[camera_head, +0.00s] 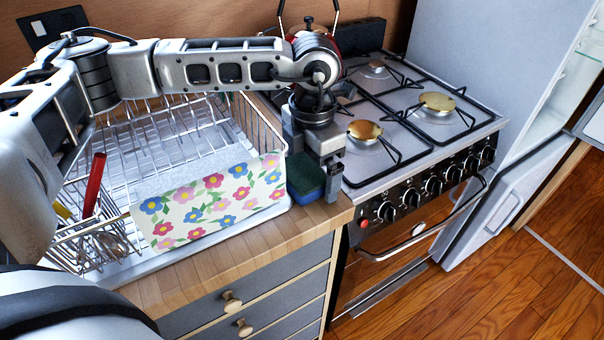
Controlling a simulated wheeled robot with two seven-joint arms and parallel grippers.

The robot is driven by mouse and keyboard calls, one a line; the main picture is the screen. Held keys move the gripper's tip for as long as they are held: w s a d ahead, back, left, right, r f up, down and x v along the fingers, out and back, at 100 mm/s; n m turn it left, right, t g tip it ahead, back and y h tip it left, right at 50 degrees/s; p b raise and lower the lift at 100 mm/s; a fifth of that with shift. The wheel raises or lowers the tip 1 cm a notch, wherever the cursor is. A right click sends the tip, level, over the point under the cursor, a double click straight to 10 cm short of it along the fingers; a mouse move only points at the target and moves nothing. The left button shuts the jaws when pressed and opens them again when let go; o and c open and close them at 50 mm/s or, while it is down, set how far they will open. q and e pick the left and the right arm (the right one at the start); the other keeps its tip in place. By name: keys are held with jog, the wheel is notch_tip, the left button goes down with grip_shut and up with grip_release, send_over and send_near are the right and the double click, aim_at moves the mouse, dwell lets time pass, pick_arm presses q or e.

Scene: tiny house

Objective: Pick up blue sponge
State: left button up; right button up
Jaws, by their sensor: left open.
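The blue sponge (308,189) has a dark green top and a blue side. It lies on the wooden counter between the dish rack and the stove. My left gripper (326,180) points down over the sponge from above. Its near finger is at the sponge's right side, and the sponge shows partly behind and beside it. The jaws are open, and the other finger is partly hidden, so I cannot tell if either touches the sponge. My right gripper is not in view.
A white wire dish rack (150,140) with a flowered panel (208,203) stands left of the sponge. A red-handled utensil (94,185) is in its holder. The gas stove (400,120) is close on the right. The counter's front edge (250,243) is near; drawers lie below.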

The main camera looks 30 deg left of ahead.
pick_arm(q)
jog(key=c, duration=0.9)
jog(key=shift+r, duration=0.1)
jog(key=shift+r, duration=0.55)
jog(key=d+r+b, duration=0.1)
jog(key=d+r, duration=0.6)
jog(key=d, duration=0.2)
jog(key=d+r+b, duration=0.1)
jog(key=d+r, duration=0.3)
jog(key=d, duration=0.1)
jog(key=shift+s+r+b, duration=0.3)
jog(key=shift+r, duration=0.05)
jog(key=shift+o, duration=0.3)
